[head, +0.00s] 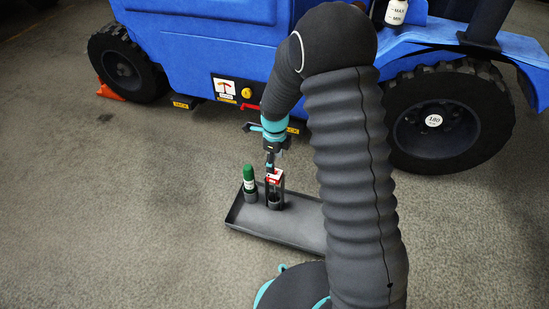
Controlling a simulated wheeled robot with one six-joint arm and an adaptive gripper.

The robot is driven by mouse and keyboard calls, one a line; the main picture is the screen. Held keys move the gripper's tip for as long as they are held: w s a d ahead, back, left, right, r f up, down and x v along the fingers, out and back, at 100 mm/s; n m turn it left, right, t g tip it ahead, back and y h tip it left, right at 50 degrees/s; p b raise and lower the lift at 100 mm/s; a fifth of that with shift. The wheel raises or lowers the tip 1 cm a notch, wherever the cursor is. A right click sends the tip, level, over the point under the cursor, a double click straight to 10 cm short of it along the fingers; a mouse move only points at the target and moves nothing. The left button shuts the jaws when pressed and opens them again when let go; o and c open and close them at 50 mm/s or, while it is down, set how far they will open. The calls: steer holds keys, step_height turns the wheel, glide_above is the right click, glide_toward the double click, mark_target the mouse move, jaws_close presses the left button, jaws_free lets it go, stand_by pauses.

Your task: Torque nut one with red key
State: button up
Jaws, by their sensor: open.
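A red and white object (275,176), which looks like the red key, stands upright in a dark round holder (275,203) on the grey tray (285,236). My gripper (275,185) points down at it from above. Its jaws are open, with a finger on either side of the red object; I cannot tell whether they touch it. A green key-like object (249,179) with a white label stands in a second holder to the left. Nut one cannot be made out on the blue vehicle (200,45). My arm hides part of the vehicle and the tray's right end.
The vehicle's side has a yellow knob (246,93), a red lever (251,107) and a pictogram label (224,87). Large black wheels stand at left (124,68) and right (435,125). An orange chock (109,92) is by the left wheel. Floor left of the tray is clear.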

mark_target(275, 176)
steer(key=shift+f+b, duration=2.7)
steer(key=shift+f, duration=1.75)
jaws_close()
